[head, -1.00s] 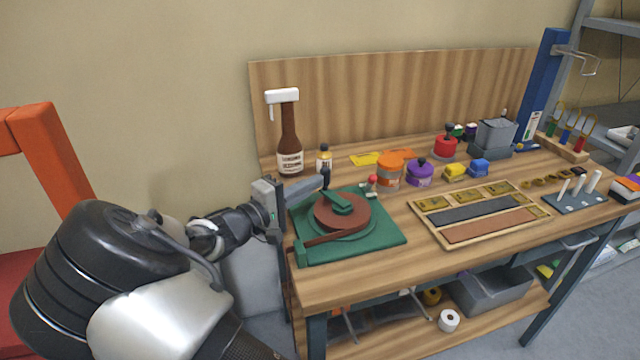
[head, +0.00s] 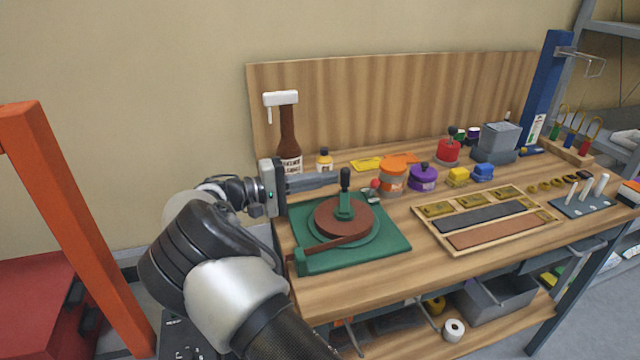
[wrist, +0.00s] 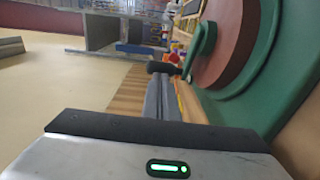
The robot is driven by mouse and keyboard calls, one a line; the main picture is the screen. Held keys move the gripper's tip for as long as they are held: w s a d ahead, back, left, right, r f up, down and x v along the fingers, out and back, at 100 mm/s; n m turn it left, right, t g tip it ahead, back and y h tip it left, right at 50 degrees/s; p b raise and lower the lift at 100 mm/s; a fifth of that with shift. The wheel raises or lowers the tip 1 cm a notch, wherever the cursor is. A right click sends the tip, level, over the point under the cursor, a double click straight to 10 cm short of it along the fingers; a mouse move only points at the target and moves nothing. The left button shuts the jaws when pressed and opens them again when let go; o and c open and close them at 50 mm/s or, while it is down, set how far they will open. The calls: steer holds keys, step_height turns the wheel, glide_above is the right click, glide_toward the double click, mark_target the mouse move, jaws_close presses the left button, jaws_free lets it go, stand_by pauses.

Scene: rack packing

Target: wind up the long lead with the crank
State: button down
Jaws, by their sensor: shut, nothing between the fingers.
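The winder is a green base (head: 390,243) with a round brown reel (head: 325,222) on it, at the left of the bench. A brown strap-like lead (head: 335,246) runs from the reel towards the base's front left. The green crank arm (head: 346,210) points to the back, with an upright black knob (head: 346,179) at its end. My gripper (head: 335,179) is shut and empty, reaching from the left, its tips beside the knob. In the wrist view the shut fingers (wrist: 162,98) end at the black knob (wrist: 160,67); I cannot tell whether they touch.
An orange tin (head: 392,178) and a purple pot (head: 423,178) stand right of the winder. A wooden tray (head: 440,250) lies further right. A wooden back panel (head: 400,100) closes off the rear.

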steer(key=shift+x, duration=1)
steer(key=shift+w, duration=0.15)
